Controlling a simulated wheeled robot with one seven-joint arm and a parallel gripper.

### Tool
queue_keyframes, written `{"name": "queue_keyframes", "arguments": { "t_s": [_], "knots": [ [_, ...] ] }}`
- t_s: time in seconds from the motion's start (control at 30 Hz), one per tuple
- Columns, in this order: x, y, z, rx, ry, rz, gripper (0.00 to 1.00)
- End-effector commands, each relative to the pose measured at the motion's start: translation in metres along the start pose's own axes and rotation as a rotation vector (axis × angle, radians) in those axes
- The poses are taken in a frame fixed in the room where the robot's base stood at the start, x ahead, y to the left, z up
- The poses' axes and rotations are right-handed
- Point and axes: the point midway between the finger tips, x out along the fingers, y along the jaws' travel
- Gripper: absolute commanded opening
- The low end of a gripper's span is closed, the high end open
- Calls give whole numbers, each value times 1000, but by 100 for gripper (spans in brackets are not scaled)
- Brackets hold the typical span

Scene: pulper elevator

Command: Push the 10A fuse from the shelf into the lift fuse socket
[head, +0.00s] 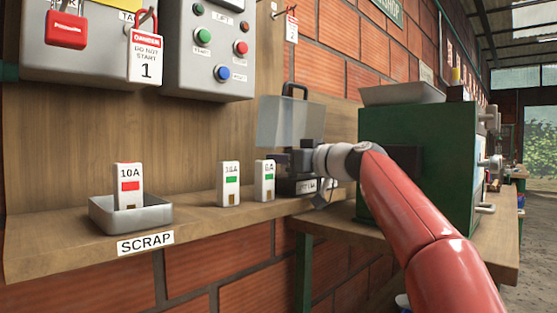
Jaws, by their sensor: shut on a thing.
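My gripper (300,158) is at the lift fuse socket (300,188), a dark block with a small white label at the right end of the shelf. It is shut on what seems to be the 10A fuse, which the jaws hide. I cannot tell whether that fuse touches or sits in the socket. A clear grey cover (284,122) with a black handle stands up behind the gripper. Another 10A fuse (129,184), with a red window, stands in a grey tray (100,218) at the left.
Two white fuses with green windows stand on the shelf (60,243): one apparently 16A (229,188) and one apparently 6A (264,183). A SCRAP label (146,243) is on the shelf's front edge. A control box (208,75) hangs above. A green machine (400,150) stands close beside my arm.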

Motion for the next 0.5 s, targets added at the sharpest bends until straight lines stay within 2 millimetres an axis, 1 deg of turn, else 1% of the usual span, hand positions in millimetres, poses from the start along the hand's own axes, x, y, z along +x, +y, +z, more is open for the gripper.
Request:
{"name": "queue_keyframes", "arguments": {
  "t_s": [0.27, 0.5],
  "knots": [
    [0, 0, 0, 0, 1, 0, 7],
    [0, 0, 4, 0, 1, 0, 7]
  ]
}}
